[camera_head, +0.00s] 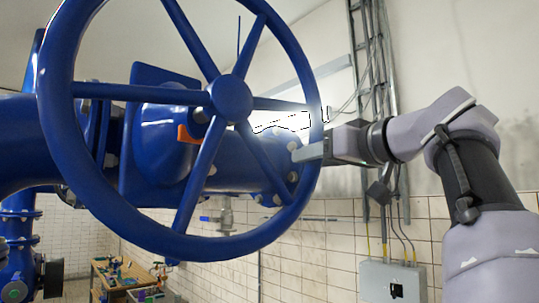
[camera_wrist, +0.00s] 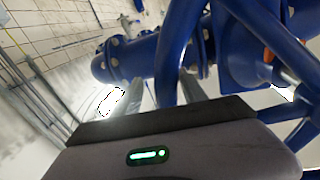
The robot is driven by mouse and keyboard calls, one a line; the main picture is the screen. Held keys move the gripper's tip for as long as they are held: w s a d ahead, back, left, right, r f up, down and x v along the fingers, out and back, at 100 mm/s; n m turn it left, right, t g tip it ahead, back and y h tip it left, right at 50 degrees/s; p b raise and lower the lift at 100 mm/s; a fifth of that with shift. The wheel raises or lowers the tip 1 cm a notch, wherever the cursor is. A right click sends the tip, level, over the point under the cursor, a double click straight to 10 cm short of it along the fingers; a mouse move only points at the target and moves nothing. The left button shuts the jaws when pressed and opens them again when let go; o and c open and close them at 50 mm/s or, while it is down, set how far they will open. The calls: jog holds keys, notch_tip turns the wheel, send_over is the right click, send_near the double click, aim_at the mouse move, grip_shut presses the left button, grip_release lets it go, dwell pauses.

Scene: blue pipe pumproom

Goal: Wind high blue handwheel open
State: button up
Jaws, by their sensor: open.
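The large blue handwheel (camera_head: 231,97) fills much of the head view, with a round hub, several spokes and a thick rim. My gripper (camera_head: 304,153) is at the right side of the rim, reaching in from the right. In the wrist view, the handwheel's rim (camera_wrist: 178,50) runs down between the two grey fingers of my gripper (camera_wrist: 161,90). The fingers stand apart on either side of the rim, and I see a gap beside it. Whether either finger touches the rim I cannot tell. The palm hides the lower part of the rim there.
Blue flanged pipework (camera_head: 160,130) lies close behind the wheel, with an orange part (camera_head: 188,134) near the hub. A grey electrical box (camera_head: 392,282) and vertical conduits are on the tiled wall at right. A wooden bench (camera_head: 125,275) with small items stands at lower left.

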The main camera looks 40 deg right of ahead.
jog(key=shift+w+a, duration=0.15)
jog(key=shift+w, duration=0.05)
jog(key=shift+s+a+r, duration=0.1)
jog(key=shift+s+a, duration=0.15)
jog(key=shift+a, duration=0.45)
jog(key=shift+c, duration=0.2)
jog(key=shift+s+d, duration=0.1)
jog(key=shift+s, duration=0.05)
jog(key=c, duration=0.4)
jog(key=shift+d, duration=0.3)
jog(key=c, duration=0.3)
jog(key=shift+a, duration=0.1)
grip_shut()
